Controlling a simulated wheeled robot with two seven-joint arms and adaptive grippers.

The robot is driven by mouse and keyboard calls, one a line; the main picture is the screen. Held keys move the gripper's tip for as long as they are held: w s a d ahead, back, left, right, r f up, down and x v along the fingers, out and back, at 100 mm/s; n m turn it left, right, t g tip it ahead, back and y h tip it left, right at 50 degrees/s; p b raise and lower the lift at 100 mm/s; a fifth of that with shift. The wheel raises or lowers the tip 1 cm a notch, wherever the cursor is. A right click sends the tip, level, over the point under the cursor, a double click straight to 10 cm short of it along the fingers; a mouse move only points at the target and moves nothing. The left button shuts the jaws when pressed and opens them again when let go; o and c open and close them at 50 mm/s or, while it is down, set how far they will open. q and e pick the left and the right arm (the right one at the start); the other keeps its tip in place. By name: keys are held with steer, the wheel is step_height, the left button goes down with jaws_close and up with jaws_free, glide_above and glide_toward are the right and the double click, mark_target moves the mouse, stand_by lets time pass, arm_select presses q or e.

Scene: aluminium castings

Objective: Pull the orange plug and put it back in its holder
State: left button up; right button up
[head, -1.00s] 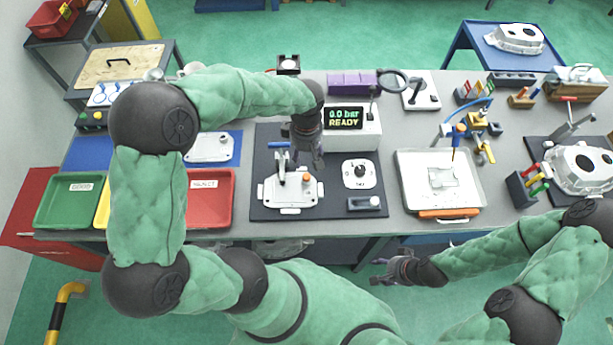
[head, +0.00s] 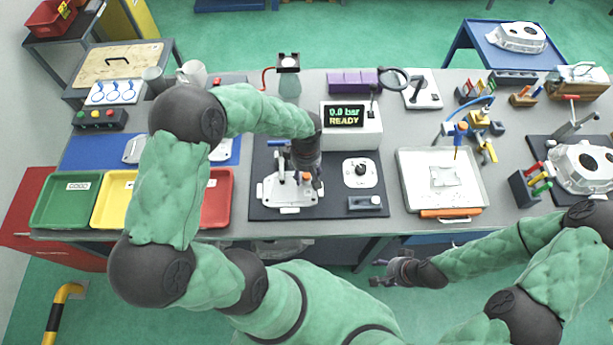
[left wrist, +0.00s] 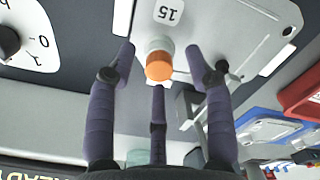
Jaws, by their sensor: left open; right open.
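The orange plug (left wrist: 159,66) stands on the white casting plate (head: 290,208), seated on a pale round boss, in the left wrist view. My left gripper (left wrist: 161,60) is open, its fingers spread around the plug with gaps on both sides; no contact shows. In the head view my left gripper (head: 309,183) is over the right part of the plate and mostly hides the plug. A small grey block (head: 365,203) that may be the holder lies at the mat's right front. My right gripper (head: 388,272) is open and empty, in front of the table.
A toggle clamp (left wrist: 187,105) stands close beside the left gripper. A white dial plate (head: 360,173) and a display box (head: 352,138) are to its right and behind. Red (head: 217,200), yellow (head: 114,199) and green (head: 66,201) trays stand left. A white tray (head: 477,190) is right.

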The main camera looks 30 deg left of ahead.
arm_select(q)
steer(key=c, duration=0.8)
